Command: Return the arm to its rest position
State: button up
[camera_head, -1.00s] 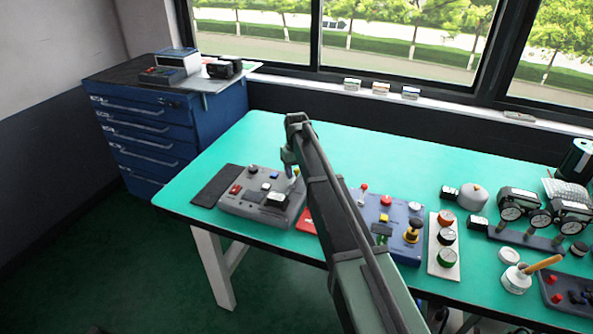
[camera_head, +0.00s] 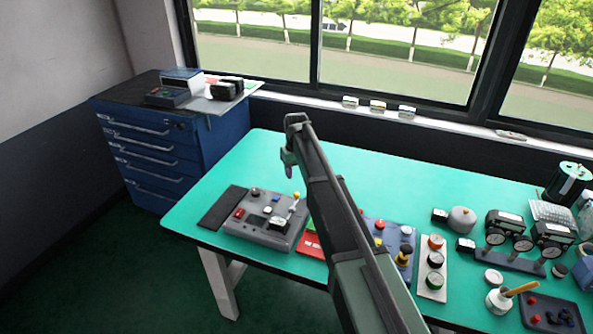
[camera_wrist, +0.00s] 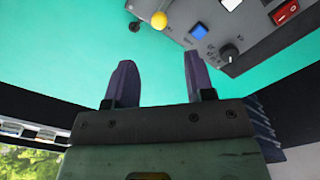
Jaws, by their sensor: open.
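My arm (camera_head: 345,225) reaches up from the bottom of the head view over the green table. My gripper (camera_head: 287,165) hangs from its far end, above the table and apart from the grey control box. In the wrist view my gripper (camera_wrist: 158,75) shows two purple fingers spread apart with only green table between them. The grey control box (camera_head: 262,228) lies below it, with a yellow-knobbed lever (camera_head: 296,196). In the wrist view the yellow knob (camera_wrist: 159,20) and part of the box (camera_wrist: 222,40) show at the top right.
A blue control box (camera_head: 388,238), partly hidden by my arm, and a white button panel (camera_head: 433,265) stand to the right. Gauges (camera_head: 520,245) stand farther right. A blue drawer cabinet (camera_head: 160,145) is at the back left. The table's back middle is clear.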

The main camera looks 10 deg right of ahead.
jog(key=s+d+m, duration=0.2)
jog(key=s+m, duration=0.1)
jog(key=s, duration=3.3)
